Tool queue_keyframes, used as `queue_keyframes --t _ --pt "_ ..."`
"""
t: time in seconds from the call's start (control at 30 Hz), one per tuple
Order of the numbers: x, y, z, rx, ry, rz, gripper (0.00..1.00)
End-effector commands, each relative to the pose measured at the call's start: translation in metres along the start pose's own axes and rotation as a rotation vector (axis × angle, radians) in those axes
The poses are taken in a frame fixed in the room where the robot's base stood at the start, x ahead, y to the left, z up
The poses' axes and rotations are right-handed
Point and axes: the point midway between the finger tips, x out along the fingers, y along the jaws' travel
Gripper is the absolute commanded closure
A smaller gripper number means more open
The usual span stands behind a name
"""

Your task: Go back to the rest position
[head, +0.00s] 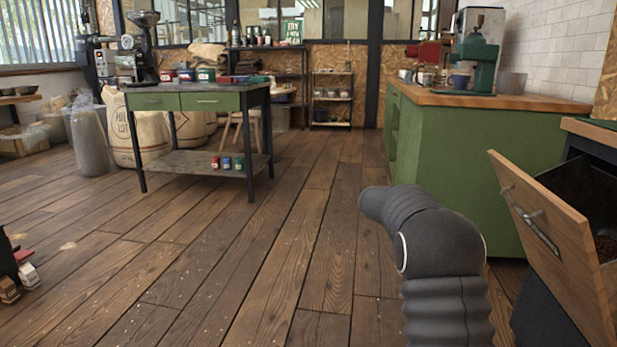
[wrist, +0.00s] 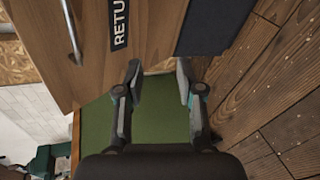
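My gripper (wrist: 159,82) shows in the wrist view with its two fingers apart and nothing between them. Behind the gap is the green side of the counter (wrist: 158,115). A wooden bin front (wrist: 150,45) with a metal handle and a dark label starting "RETU" lies just beyond the fingertips, apart from them as far as I can tell. In the head view this front (head: 560,245) is tilted open at the right, with dark contents inside. My arm stands at the lower middle right of the head view; the gripper itself is hidden there.
The green counter (head: 490,165) with a wooden top stands behind my arm and carries a green machine (head: 475,65). A green-drawered table (head: 200,103) stands at the left, with sacks (head: 150,140) behind it. The wooden floor in the middle is clear. Small boxes (head: 28,275) sit at the left edge.

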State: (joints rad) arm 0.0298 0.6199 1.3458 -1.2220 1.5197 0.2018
Motion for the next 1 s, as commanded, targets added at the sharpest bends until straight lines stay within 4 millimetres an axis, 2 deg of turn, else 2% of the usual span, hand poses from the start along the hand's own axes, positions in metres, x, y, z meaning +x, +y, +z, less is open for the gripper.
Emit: queue_keyframes --t 0.03,0.1,0.2,0.4,0.6,1.0 --pt "0.001 -0.016 0.006 -0.030 0.015 -0.060 0.63" --pt "-0.001 -0.037 0.017 -0.063 0.039 -0.149 0.63" --pt "-0.009 -0.060 0.038 -0.092 0.076 -0.277 0.63" --pt "-0.038 -0.090 0.093 -0.096 0.152 -0.516 0.63" --pt "-0.077 -0.107 0.159 -0.047 0.233 -0.735 0.63" --pt "-0.145 -0.118 0.279 0.129 0.378 -1.050 0.63"
